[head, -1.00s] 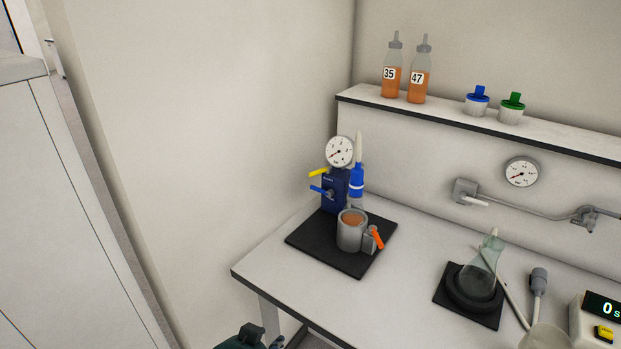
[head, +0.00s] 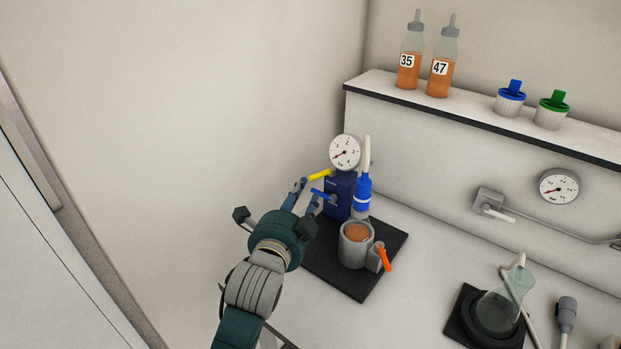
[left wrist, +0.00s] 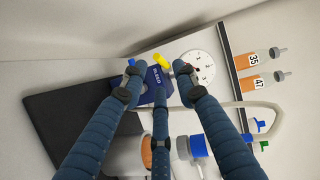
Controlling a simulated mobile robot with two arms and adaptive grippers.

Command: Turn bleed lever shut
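A dark blue block (head: 341,196) carries a round gauge (head: 345,151), a yellow lever (head: 320,176) and a blue lever (head: 322,195). In the left wrist view lettering on the block (left wrist: 154,82) may read "BLEED"; I cannot tell which lever it names. My left gripper (head: 308,193) is at the left of the block, close to the levers. In the left wrist view its fingers are spread and empty. The yellow lever (left wrist: 161,62) shows beyond and between the two outer fingertips; the blue lever tip (left wrist: 131,62) is at the left fingertip. My right gripper is out of view.
A metal cup (head: 355,246) of orange-brown liquid with an orange lever (head: 384,258) stands before the block on a black mat (head: 345,285). A blue-and-white nozzle (head: 363,196) is right of the block. Bottles 35 (head: 409,62) and 47 (head: 442,67) stand on the shelf.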

